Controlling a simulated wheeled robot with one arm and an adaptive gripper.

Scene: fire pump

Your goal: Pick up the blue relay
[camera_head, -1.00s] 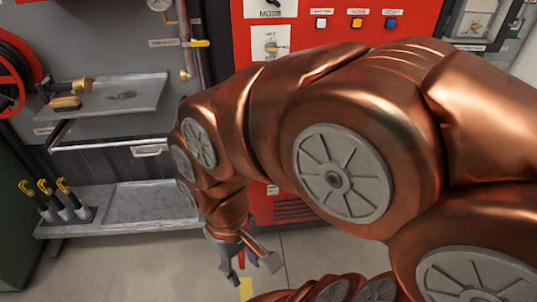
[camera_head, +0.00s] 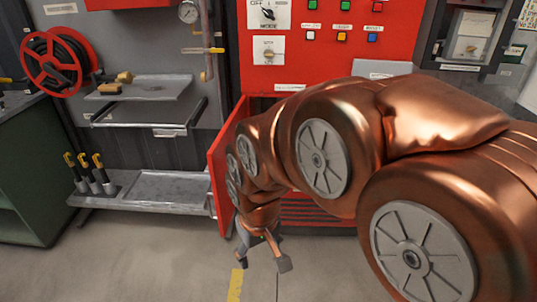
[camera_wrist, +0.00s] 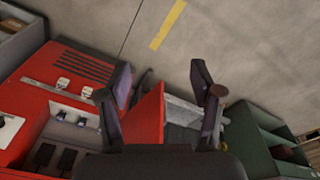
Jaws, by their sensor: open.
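My gripper (camera_head: 262,262) hangs open and empty above the floor in front of the red cabinet. In the wrist view its fingers (camera_wrist: 160,95) are spread, with nothing between them but the red door behind and floor. The lower compartment of the cabinet is open. In the wrist view it holds two small white-topped pieces (camera_wrist: 75,87), small dark bluish pieces (camera_wrist: 70,118) and black blocks (camera_wrist: 55,156). I cannot tell which of these is the blue relay. In the head view my arm hides most of the compartment.
The open red door (camera_head: 216,165) stands out left of my arm; it also shows in the wrist view (camera_wrist: 145,125). A metal shelf (camera_head: 165,185), a hose reel (camera_head: 57,62) and a green cabinet (camera_head: 35,170) are at left. The floor (camera_head: 130,260) in front is clear.

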